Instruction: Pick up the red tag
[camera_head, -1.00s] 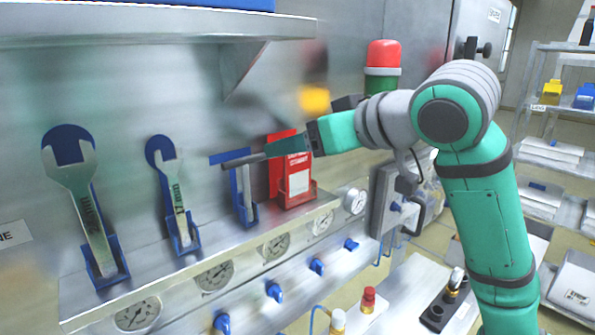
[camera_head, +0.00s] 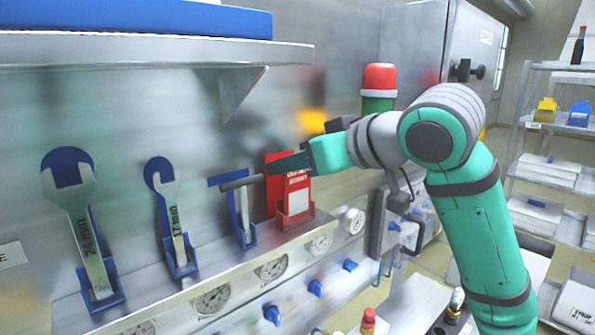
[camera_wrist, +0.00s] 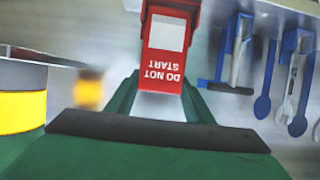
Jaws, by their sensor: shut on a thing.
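The red tag (camera_head: 298,202) has white lettering and a white panel. It stands upright in a red holder (camera_head: 296,219) on the wall ledge. My gripper (camera_head: 288,164) is at the tag's upper end, coming from the right. In the wrist view the tag (camera_wrist: 163,65) reads "DO NOT START", upside down, and lies between my two green fingers (camera_wrist: 163,95). The gripper is shut on the tag. The tag's lower end is still within the holder. The exact finger contact is partly hidden in the head view.
A T-handle tool (camera_head: 242,183) stands close left of the tag, with wrenches (camera_head: 170,215) farther left. A steel shelf (camera_head: 150,52) overhangs above. A red and green beacon (camera_head: 379,80) is behind my arm. Gauges (camera_head: 272,268) and blue valves (camera_head: 316,288) line the ledge below.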

